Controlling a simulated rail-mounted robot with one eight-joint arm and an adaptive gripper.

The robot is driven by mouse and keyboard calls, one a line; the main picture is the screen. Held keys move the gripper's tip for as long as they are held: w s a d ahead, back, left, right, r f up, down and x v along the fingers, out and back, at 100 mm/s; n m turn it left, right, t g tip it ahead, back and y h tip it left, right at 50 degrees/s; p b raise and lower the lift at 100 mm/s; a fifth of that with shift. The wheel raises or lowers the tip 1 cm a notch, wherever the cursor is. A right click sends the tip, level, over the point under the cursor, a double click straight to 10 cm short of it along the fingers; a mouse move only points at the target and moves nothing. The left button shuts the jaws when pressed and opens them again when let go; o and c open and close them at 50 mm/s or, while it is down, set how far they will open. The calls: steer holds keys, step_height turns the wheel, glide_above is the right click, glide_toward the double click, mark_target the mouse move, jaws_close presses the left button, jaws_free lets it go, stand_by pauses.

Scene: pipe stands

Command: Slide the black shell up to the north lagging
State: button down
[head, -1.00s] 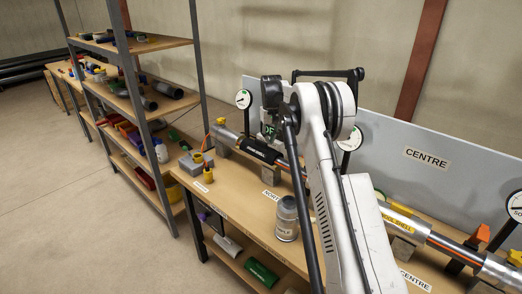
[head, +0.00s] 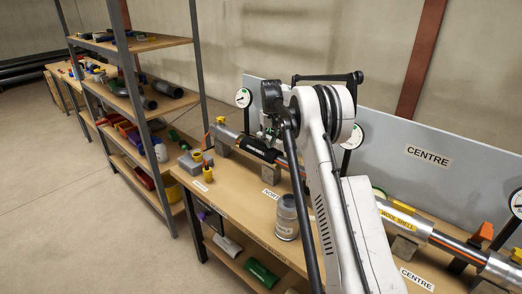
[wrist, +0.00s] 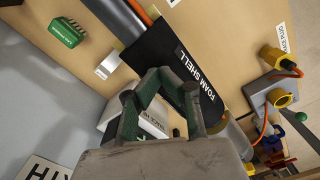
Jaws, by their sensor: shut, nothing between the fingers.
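The black foam shell (head: 258,150) sits around the pipe on the left part of the bench, and its white label reads FOAM SHELL in the wrist view (wrist: 175,58). A silver-grey section (wrist: 236,138) lies beyond the shell's lower right end in the wrist view. Another grey section (wrist: 116,18) with an orange strip lies beyond its upper end. I cannot tell for certain which is the north lagging. My gripper (wrist: 163,78) is shut and empty, its fingertips over the shell's near side. Whether they touch it is unclear. In the head view my arm partly hides this area.
A grey can (head: 287,217) stands at the bench's front. A grey box with yellow fittings (head: 193,162) is at its left end. Pipe supports (head: 271,172), gauges (head: 244,97) and the back board (head: 400,160) flank the pipe. A yellow-labelled wool shell (head: 398,214) is farther right.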

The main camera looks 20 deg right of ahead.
steer(key=shift+w+a, duration=0.35)
steer(key=shift+w, duration=0.4)
steer(key=shift+w+a, duration=0.3)
steer(key=shift+w, duration=0.4)
steer(key=shift+s, duration=0.1)
steer(key=shift+s+d, duration=0.25)
steer(key=shift+s, duration=0.2)
stand_by(0.4)
steer(key=shift+r+p, duration=1.05)
steer(key=shift+r, duration=2.4)
